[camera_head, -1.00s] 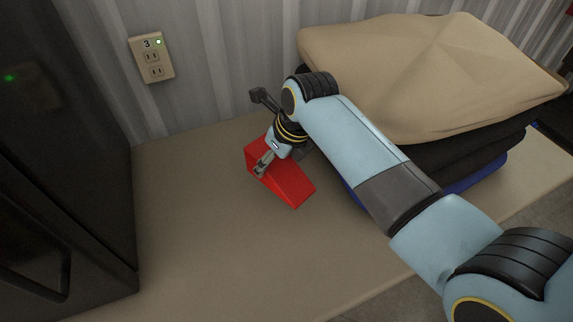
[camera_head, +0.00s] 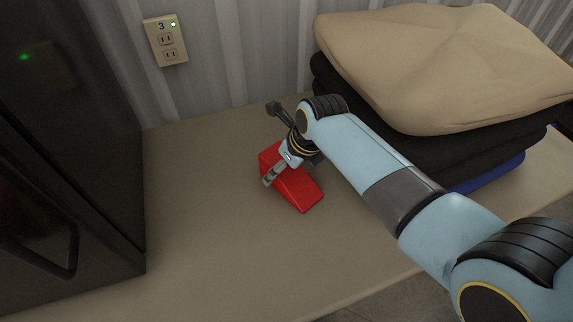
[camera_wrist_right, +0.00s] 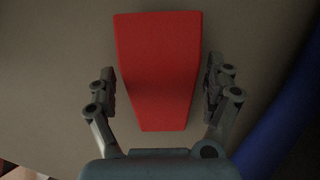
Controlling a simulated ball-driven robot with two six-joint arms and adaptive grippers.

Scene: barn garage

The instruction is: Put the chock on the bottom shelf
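The red wedge-shaped chock (camera_head: 300,190) lies on a beige tabletop (camera_head: 200,215) in the head view. My right gripper (camera_head: 289,172) reaches down over its taller end, with one finger showing on the near left side. In the right wrist view the chock (camera_wrist_right: 158,70) sits between the two fingers of the right gripper (camera_wrist_right: 160,80). Narrow gaps show between the fingers and its sides, so the gripper is open around it. The far finger is mostly hidden in the head view. My left gripper is out of view. No bottom shelf can be made out.
A stack of folded cloths, beige (camera_head: 440,65) on top with dark and blue below, stands right of the chock. A black cabinet (camera_head: 70,150) stands at left. A corrugated wall with an outlet (camera_head: 166,42) is behind. The tabletop left of the chock is clear.

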